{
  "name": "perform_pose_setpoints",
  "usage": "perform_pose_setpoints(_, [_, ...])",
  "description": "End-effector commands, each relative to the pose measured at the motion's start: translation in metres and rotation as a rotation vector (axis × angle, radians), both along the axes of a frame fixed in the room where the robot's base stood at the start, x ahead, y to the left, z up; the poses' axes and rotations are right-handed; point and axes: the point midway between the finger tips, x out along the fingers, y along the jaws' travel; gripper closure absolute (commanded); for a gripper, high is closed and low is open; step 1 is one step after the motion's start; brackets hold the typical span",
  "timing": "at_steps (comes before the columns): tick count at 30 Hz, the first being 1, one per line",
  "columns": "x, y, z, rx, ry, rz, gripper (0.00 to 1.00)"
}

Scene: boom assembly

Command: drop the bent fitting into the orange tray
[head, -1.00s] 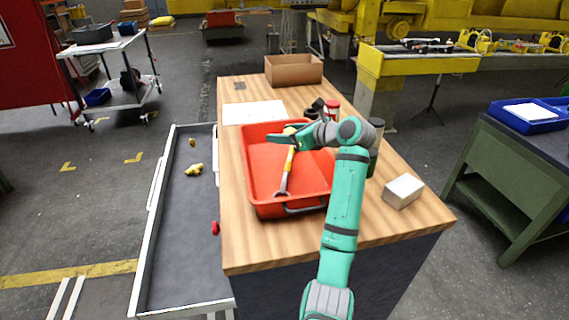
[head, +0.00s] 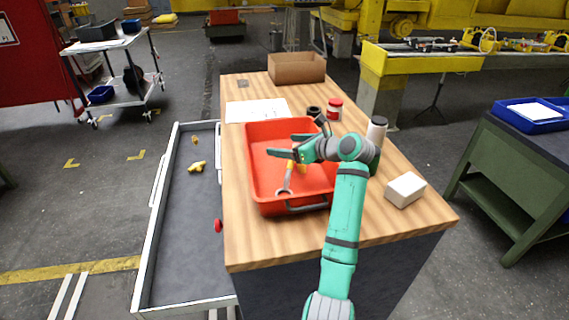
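The orange tray (head: 264,146) stands on the wooden workbench. My gripper (head: 284,146) is above the tray, with its two fingers spread apart and nothing between them. A small yellow piece (head: 301,168), which looks like the bent fitting, shows inside the tray just below my gripper, beside the handle of a tool (head: 286,183). My gripper and wrist partly cover this spot, and the piece is too small to make out its bend. Another yellow fitting (head: 197,166) lies in the open drawer at left.
The open grey drawer (head: 185,235) also holds a small brass piece (head: 194,140) and a red part (head: 218,226). On the bench are a cardboard box (head: 297,68), a paper sheet (head: 257,110), a red-lidded jar (head: 334,108), a bottle (head: 376,132) and a white block (head: 405,189).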

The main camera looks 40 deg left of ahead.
Motion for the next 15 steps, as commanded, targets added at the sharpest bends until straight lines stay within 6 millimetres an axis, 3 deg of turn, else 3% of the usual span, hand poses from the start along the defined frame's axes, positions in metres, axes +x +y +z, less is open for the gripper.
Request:
perform_pose_setpoints(8, [0.000,-0.005,0.002,0.000,0.000,-0.001,0.24])
perform_pose_setpoints(15, [-0.003,-0.041,0.017,0.002,-0.001,-0.003,0.24])
